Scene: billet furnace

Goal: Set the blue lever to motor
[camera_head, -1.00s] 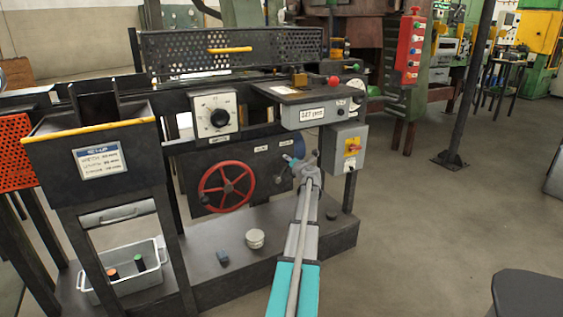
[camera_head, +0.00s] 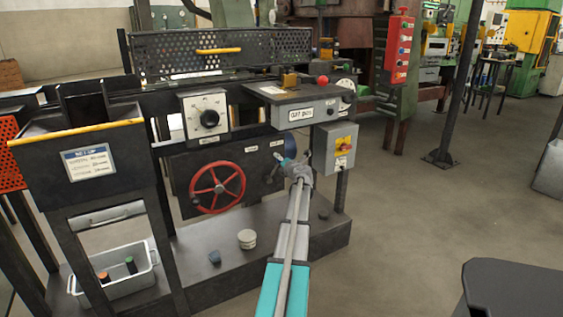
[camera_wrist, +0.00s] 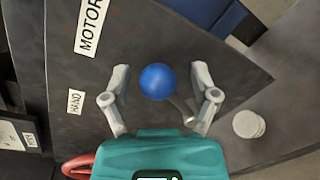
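The blue lever (camera_wrist: 157,81) shows in the wrist view as a round blue ball on a thin stem that runs down to the right. My gripper (camera_wrist: 160,69) is open, with one finger on each side of the ball and a gap on both sides. The MOTOR label (camera_wrist: 90,26) is at the upper left of the panel and the HAND label (camera_wrist: 75,101) is below it. In the head view my gripper (camera_head: 297,166) is at the right part of the dark panel, and its fingers largely hide the lever.
A red handwheel (camera_head: 217,187) is left of my gripper. A grey switch box (camera_head: 336,148) stands close on its right. A control box (camera_head: 300,110) overhangs above. Open floor lies right.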

